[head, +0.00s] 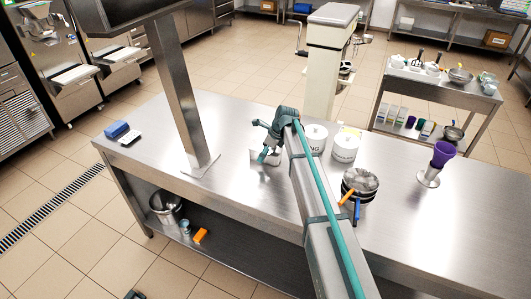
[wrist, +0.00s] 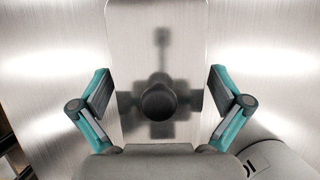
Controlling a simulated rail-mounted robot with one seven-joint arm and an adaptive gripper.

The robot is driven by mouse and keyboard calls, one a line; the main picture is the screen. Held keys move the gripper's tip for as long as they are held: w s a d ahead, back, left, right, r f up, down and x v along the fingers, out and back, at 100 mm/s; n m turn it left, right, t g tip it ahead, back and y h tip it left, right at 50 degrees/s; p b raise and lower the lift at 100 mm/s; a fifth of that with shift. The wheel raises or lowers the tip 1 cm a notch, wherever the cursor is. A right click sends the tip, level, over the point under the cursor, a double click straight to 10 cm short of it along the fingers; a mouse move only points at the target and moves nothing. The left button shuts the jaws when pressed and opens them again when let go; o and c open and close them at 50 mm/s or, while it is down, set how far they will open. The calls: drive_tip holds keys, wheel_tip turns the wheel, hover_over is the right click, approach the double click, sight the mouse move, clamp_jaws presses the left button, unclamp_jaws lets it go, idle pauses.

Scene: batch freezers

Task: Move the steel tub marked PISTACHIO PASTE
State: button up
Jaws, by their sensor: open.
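A steel tub (head: 273,158) sits on the steel table below my gripper (head: 264,154) in the head view, partly hidden by it. In the wrist view its flat, shiny rectangular lid (wrist: 160,30) with a round black knob (wrist: 158,101) lies between the fingers. My gripper (wrist: 160,84) is open, with one teal finger on each side of the lid. I cannot tell from the view whether the fingers touch it or how far above it they are. No PISTACHIO PASTE marking is readable in either view.
Two white tubs with black lettering (head: 345,146) (head: 315,136) stand right of my gripper. The table's right part is largely clear.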

drive_tip(key=shift+r, duration=0.1)
drive_tip(key=v, duration=1.1)
drive_tip(key=shift+d+r, duration=0.25)
drive_tip(key=shift+r, duration=0.1)
drive_tip(key=shift+s, duration=0.1)
